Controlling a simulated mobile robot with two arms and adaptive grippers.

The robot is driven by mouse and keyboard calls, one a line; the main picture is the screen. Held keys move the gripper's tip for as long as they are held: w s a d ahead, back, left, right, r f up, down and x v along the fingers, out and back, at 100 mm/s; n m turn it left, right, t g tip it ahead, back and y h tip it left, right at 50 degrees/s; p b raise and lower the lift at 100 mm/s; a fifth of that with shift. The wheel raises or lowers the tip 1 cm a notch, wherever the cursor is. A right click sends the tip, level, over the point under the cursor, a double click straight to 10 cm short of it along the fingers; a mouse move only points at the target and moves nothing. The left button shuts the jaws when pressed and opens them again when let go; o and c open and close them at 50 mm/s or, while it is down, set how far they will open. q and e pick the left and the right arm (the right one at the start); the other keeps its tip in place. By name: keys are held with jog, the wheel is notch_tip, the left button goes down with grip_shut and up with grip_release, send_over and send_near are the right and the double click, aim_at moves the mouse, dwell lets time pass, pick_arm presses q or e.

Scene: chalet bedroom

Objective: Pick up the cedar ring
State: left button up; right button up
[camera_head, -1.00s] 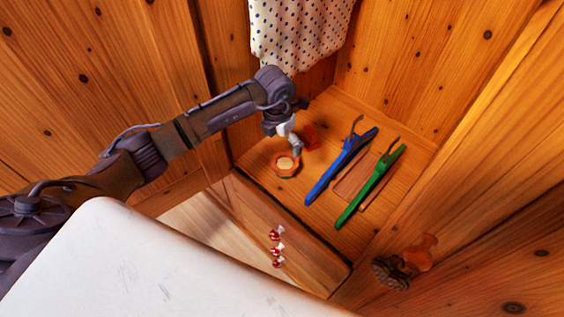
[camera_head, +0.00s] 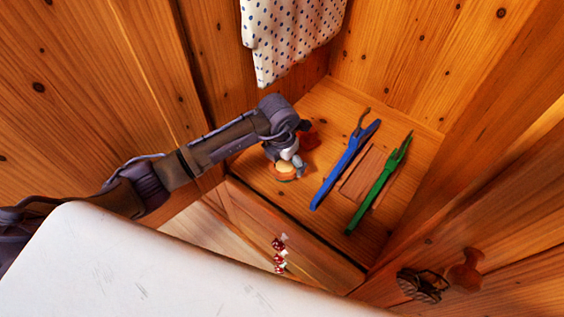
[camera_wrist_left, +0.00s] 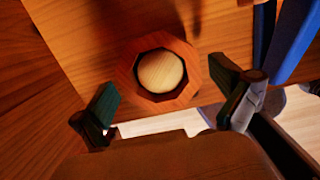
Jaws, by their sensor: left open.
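An octagonal reddish-brown wooden ring (camera_head: 289,179), which I take to be the cedar ring, lies on a wooden shelf (camera_head: 325,100). A pale round wooden piece (camera_wrist_left: 161,72) sits inside its opening. In the left wrist view the ring (camera_wrist_left: 166,102) lies ahead of and between the fingers. My left gripper (camera_head: 292,160) is open just over the ring, partly hiding it from the head. Its fingers also show in the left wrist view (camera_wrist_left: 165,78), one on each side, with nothing gripped. My right gripper is out of view.
A blue hanger-like tool (camera_head: 340,170) and a green one (camera_head: 380,185) lie right of the ring, with a flat brown wooden piece (camera_head: 362,172) between them. A small red object (camera_head: 309,138) is close behind the gripper. Spotted cloth (camera_head: 285,35) hangs above. A white surface (camera_head: 130,275) fills the lower left.

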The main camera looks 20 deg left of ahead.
pick_arm(q)
jog(key=shift+s, duration=0.1)
jog(key=shift+c, duration=0.5)
jog(key=c, duration=0.6)
